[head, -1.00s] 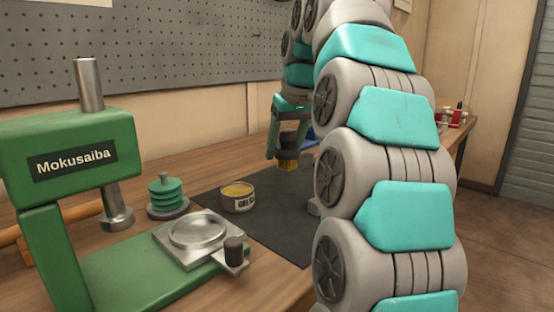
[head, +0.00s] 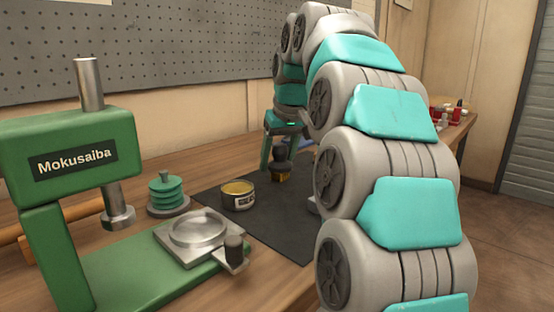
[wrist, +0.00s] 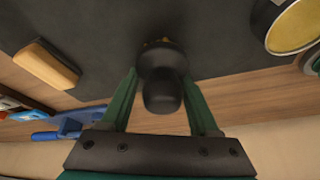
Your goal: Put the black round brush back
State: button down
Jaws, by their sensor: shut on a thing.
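The black round brush (head: 281,163), with a dark rounded knob and yellowish bristles below, is between the fingers of my gripper (head: 281,150) in the head view. It is upright over the dark mat (head: 262,222); I cannot tell whether the bristles touch the mat. In the wrist view the brush (wrist: 162,92) shows knob first, with the green fingers of my gripper (wrist: 160,76) shut on it from both sides. The knob hides most of the bristles.
A grease tin (head: 238,196) stands on the mat left of the brush. A green press (head: 75,150) and a stack of green discs (head: 166,192) are further left. The wrist view shows a tan block (wrist: 46,65) and a blue tool (wrist: 68,126). The mat's front is clear.

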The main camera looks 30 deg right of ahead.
jog(key=shift+f, duration=0.1)
jog(key=shift+f, duration=0.1)
jog(key=shift+c, duration=0.6)
grip_release()
